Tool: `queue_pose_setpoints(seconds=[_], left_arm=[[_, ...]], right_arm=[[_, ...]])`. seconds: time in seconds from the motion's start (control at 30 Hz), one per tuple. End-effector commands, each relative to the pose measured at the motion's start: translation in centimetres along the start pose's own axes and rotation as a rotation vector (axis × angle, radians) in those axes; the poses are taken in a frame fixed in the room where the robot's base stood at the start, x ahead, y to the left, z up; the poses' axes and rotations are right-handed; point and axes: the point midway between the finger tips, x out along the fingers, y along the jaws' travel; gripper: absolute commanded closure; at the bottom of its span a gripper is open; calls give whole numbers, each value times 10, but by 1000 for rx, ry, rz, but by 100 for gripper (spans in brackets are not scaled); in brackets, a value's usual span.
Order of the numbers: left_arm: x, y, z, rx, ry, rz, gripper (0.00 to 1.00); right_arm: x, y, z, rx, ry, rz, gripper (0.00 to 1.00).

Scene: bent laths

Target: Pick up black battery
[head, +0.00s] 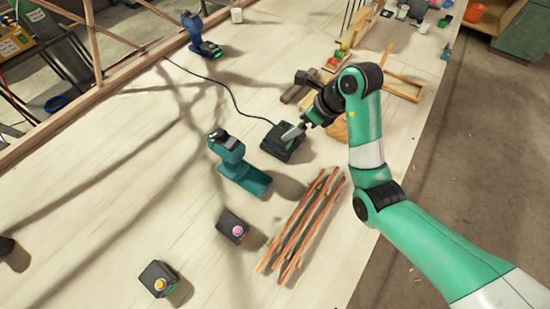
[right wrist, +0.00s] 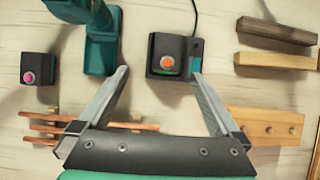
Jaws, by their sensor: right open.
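A black battery with an orange dot (right wrist: 167,64) sits on the black charger (head: 277,150) at mid-table. My right gripper (head: 291,133) is over the charger and partly hides it in the head view. In the right wrist view my right gripper (right wrist: 160,76) is open and empty, with a fingertip on either side of the battery. Contact cannot be told. A black battery with a pink dot (head: 232,227) stands left of the laths, and also shows in the right wrist view (right wrist: 38,70). Another with a yellow dot (head: 158,280) stands at the front. My left gripper is not clearly seen.
A teal drill (head: 240,170) stands left of the charger, and several bent laths (head: 303,225) lie in front. A cord (head: 225,88) runs back from the charger. A blue drill (head: 200,42) and wooden blocks (head: 300,92) are behind. The left table is mostly clear.

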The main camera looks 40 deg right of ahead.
Motion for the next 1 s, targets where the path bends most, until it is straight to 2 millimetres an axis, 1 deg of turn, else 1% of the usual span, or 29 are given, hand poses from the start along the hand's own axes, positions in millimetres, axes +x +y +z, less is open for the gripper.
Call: queue_pose_setpoints(seconds=[0.03,0.17,0.23,0.27,0.5,0.6,0.77,0.83,1.0], left_arm=[[-7,0,6,-1,1,1,0],[-5,0,4,-1,2,1,0],[-6,0,5,0,2,0,0],[-7,0,6,0,2,0,0],[-22,0,20,0,1,0,0],[-24,0,21,0,1,0,0],[-24,0,22,0,1,0,0],[-28,0,26,0,1,0,0],[-42,0,38,0,1,0,0]], right_arm=[[7,-4,-6,8,-2,-5,0],[4,-6,-6,11,-4,-8,0],[8,-6,-5,11,-4,-6,0],[11,-6,-6,10,-4,-6,0],[57,-6,-6,10,-3,-5,0],[66,-6,-5,10,-5,-6,0],[70,-7,-4,9,-7,-7,0],[78,-8,-5,9,-5,-6,0],[109,-12,-5,9,-4,-6,0]])
